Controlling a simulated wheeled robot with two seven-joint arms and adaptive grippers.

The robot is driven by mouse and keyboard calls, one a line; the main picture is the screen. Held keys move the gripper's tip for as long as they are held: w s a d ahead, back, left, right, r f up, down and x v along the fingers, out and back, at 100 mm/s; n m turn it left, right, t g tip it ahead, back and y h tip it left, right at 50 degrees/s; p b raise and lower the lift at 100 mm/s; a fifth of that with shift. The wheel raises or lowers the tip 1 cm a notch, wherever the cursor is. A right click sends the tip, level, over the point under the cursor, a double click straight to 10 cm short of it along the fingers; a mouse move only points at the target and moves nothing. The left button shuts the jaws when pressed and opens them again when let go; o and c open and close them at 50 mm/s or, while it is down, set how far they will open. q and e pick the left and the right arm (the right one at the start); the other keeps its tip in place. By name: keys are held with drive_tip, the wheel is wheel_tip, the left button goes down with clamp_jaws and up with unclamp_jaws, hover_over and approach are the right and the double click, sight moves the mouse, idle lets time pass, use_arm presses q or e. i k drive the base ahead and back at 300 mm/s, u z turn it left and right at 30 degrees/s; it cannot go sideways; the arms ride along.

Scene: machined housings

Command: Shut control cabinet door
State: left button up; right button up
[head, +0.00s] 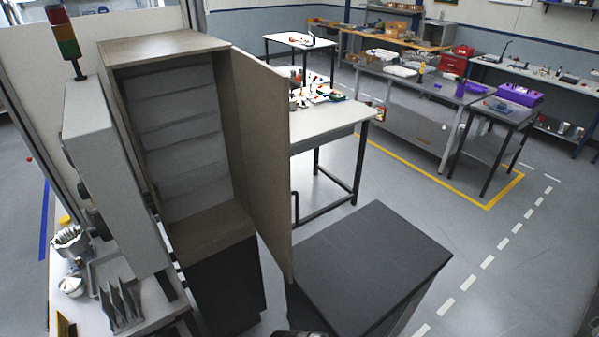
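The control cabinet (165,48) is a tall brown-grey box left of the middle in the head view. Its front is open and shows pale, ribbed inner panels (180,130). Its door (262,150) stands wide open, hinged on the right side of the opening and swung out toward me. A dark upright handle (296,208) shows at the door's free edge. No gripper can be made out. A small dark piece shows at the bottom edge of the picture, too cut off to identify.
A dark flat-topped block (372,250) stands right of the door's lower end. A grey machine housing with a signal light (62,35) stands left of the cabinet, above a white bench with metal parts. A white table (325,122) stands behind the door.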

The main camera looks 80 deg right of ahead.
sight(262, 91)
drive_tip(key=k, duration=1.15)
drive_tip(key=u, duration=0.8)
drive_tip(key=k, duration=1.4)
drive_tip(key=z, duration=1.95)
drive_tip(key=i, duration=1)
